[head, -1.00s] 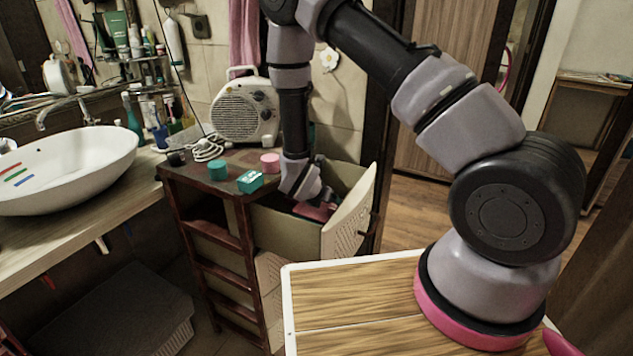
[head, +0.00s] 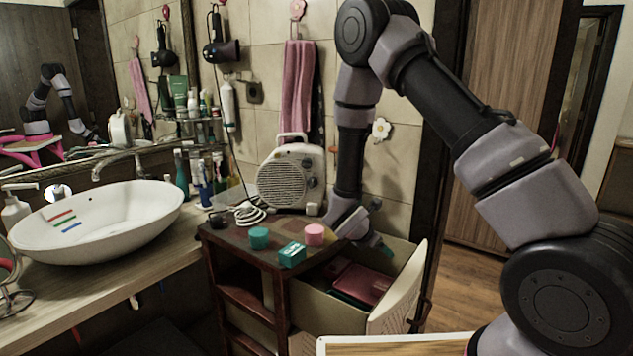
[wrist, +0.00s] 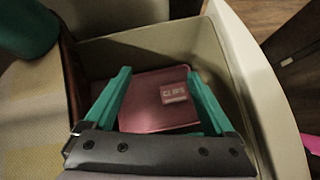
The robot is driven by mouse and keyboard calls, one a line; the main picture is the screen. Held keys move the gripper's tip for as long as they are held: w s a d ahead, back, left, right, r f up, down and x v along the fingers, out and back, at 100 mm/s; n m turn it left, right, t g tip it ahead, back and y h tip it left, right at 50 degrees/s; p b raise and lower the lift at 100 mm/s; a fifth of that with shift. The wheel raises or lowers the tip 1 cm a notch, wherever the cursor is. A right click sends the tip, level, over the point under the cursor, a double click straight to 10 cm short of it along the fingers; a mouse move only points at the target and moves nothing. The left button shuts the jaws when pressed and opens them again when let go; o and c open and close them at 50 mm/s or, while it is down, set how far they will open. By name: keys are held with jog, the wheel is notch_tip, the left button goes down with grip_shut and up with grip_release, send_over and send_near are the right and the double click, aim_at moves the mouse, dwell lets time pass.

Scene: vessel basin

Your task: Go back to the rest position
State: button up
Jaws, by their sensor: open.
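My gripper (head: 384,248) hangs above the open drawer (head: 325,311) at the right of the dark red cabinet (head: 232,240). Its teal fingers are spread in the wrist view (wrist: 160,75), with nothing held between them.
On the cabinet top stand a teal jar (head: 258,238), a pink jar (head: 315,234) and a teal box (head: 292,255), close to my wrist. A fan heater (head: 290,178) stands behind. A white basin (head: 100,220) is at left. The drawer's pale front (head: 402,292) sticks out at right.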

jog(key=s+d+r+m+g, duration=0.1)
jog(key=s+d+r+m, duration=0.3)
jog(key=r, duration=0.4)
jog(key=s+d+r+m+g, duration=0.1)
jog(key=d+r+m, duration=0.2)
jog(key=r+m, duration=0.4)
jog(key=s+d+r+m+g, duration=0.25)
jog(key=d+r+m, duration=0.2)
jog(key=r, duration=0.35)
jog(key=s+a+r+m+t+y, duration=0.2)
jog(key=s+r+m+y, duration=0.2)
jog(key=s+r+m, duration=0.3)
jog(key=s+a+r+m+t+y, duration=0.2)
jog(key=s+r+m+y, duration=0.2)
jog(key=s+r+m, duration=0.3)
notch_tip(320, 180, up, 3)
jog(key=shift+s+a+r+t, duration=0.15)
jog(key=shift+s+t, duration=0.2)
jog(key=shift+s, duration=0.85)
